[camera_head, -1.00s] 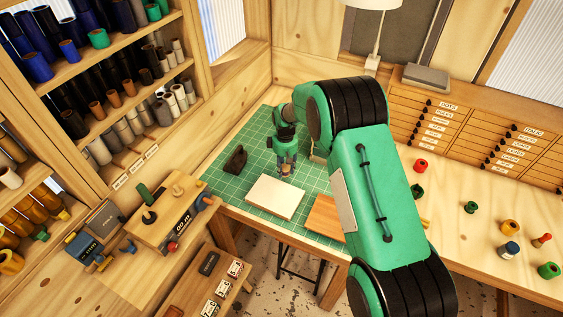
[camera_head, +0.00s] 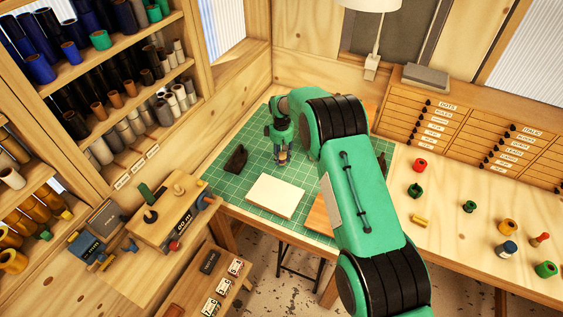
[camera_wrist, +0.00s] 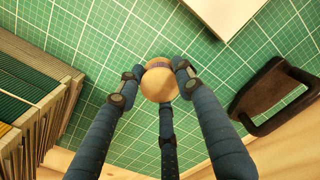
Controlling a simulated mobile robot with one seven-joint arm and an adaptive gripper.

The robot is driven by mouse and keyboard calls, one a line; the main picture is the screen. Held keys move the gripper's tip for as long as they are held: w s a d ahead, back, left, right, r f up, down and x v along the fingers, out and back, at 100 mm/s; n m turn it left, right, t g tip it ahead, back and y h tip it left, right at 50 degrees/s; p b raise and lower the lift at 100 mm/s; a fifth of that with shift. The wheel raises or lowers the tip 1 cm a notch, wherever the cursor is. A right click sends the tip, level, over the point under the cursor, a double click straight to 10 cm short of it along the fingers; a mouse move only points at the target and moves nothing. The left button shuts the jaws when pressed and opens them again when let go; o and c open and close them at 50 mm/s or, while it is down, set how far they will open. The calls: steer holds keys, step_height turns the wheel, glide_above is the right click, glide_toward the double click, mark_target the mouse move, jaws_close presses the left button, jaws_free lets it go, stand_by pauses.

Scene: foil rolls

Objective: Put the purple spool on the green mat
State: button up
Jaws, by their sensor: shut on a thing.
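The purple spool (camera_wrist: 158,84) shows in the wrist view as a round tan end with a narrow purple band at its top edge. The three blue fingers of my gripper (camera_wrist: 160,78) close around it. In the head view my gripper (camera_head: 282,157) is over the green mat (camera_head: 228,188), between a dark tool and the back part of the mat. The gridded mat also fills much of the wrist view (camera_wrist: 105,45). I cannot tell whether the spool touches the mat. The fingers hide most of it in the head view.
A dark handled tool (camera_head: 236,158) and a white slab (camera_head: 276,196) lie on the mat. A brown board (camera_head: 322,214) lies by its front right. Several coloured spools, one red (camera_head: 420,165), stand on the bench at right. A wooden rack (camera_wrist: 40,120) is left in the wrist view.

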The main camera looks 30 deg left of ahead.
mark_target(282, 161)
steer(key=shift+f+p, duration=0.5)
steer(key=shift+f, duration=1.25)
steer(key=shift+f, duration=0.2)
steer(key=o, duration=1.1)
steer(key=shift+o, duration=0.2)
steer(key=shift+r, duration=0.15)
step_height(282, 161, up, 12)
steer(key=shift+r+b, duration=0.1)
steer(key=shift+b, duration=0.95)
